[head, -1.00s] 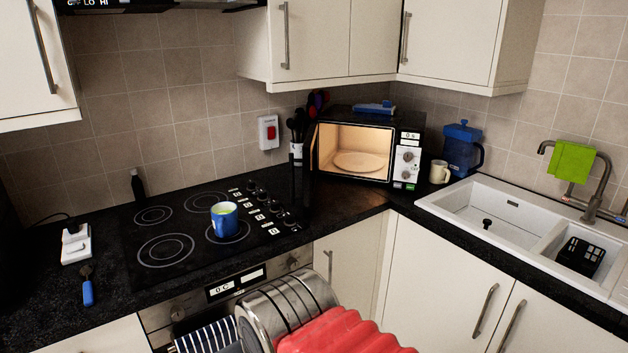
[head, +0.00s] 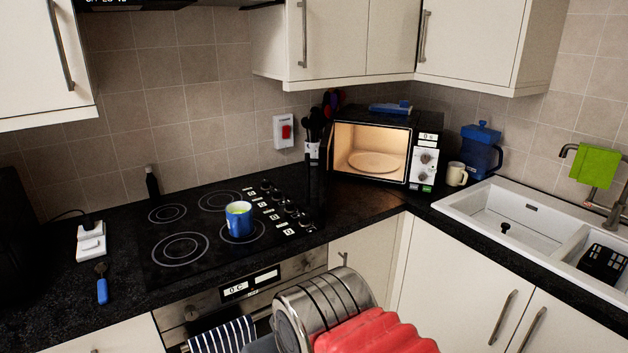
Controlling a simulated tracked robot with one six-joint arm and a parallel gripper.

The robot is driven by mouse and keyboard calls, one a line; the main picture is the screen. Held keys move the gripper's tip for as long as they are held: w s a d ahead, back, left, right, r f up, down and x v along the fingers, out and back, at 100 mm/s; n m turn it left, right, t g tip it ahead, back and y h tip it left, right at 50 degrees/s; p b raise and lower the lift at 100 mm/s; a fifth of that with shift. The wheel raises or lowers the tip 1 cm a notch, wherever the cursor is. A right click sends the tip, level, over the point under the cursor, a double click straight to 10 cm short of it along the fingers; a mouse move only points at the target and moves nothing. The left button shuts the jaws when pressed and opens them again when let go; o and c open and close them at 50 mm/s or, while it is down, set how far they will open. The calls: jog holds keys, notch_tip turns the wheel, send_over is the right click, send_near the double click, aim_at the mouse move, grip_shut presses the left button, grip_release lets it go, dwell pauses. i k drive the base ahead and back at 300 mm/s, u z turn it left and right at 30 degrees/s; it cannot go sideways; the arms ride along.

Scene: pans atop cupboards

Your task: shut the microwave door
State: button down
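The microwave (head: 427,147) stands in the back corner of the worktop, with its lit inside and round turntable (head: 373,161) showing. Its door (head: 314,190) is open, hinged at the left side. I see the door nearly edge-on as a narrow dark strip reaching out toward me over the worktop. Metal and red parts of my arm show at the bottom middle, in front of the oven. My gripper's fingers are not in view.
A blue mug (head: 238,219) stands on the hob (head: 180,249), left of the door. A utensil pot (head: 312,149) is behind the door. A cream mug (head: 456,174) and a blue jug (head: 480,150) stand right of the microwave, near the sink (head: 470,206). Worktop in front of the microwave is clear.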

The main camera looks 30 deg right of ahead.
aim_at(326, 148)
jog(key=i, duration=0.95)
